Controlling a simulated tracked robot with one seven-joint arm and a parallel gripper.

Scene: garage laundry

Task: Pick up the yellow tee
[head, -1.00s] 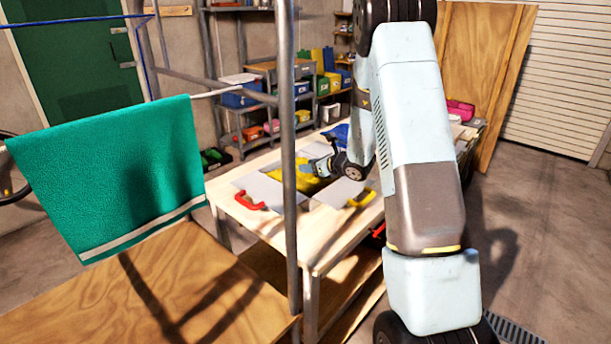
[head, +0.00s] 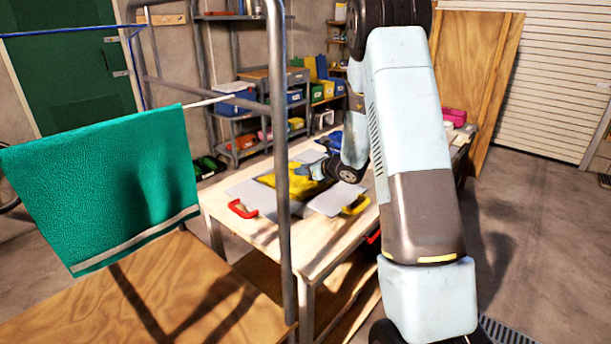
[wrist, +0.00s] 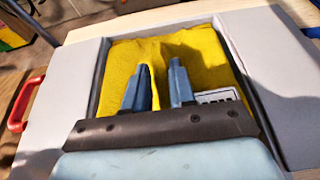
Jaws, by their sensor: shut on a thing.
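The yellow tee (head: 297,188) lies on a grey folding board (head: 330,200) on the wooden table. In the wrist view the tee (wrist: 205,50) fills the board's middle panel, between a left and a right grey flap (wrist: 265,70). My gripper (wrist: 158,75) reaches down onto the tee, with a raised ridge of yellow cloth between its two blue-grey fingers. It is shut on the tee. A small white printed label (wrist: 217,96) shows beside the right finger. In the head view my gripper (head: 308,171) is small and partly hidden by my wrist.
A metal rack post (head: 279,150) stands in front of the table, with a green towel (head: 110,185) hanging at left. Shelves with coloured bins (head: 290,97) stand behind.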

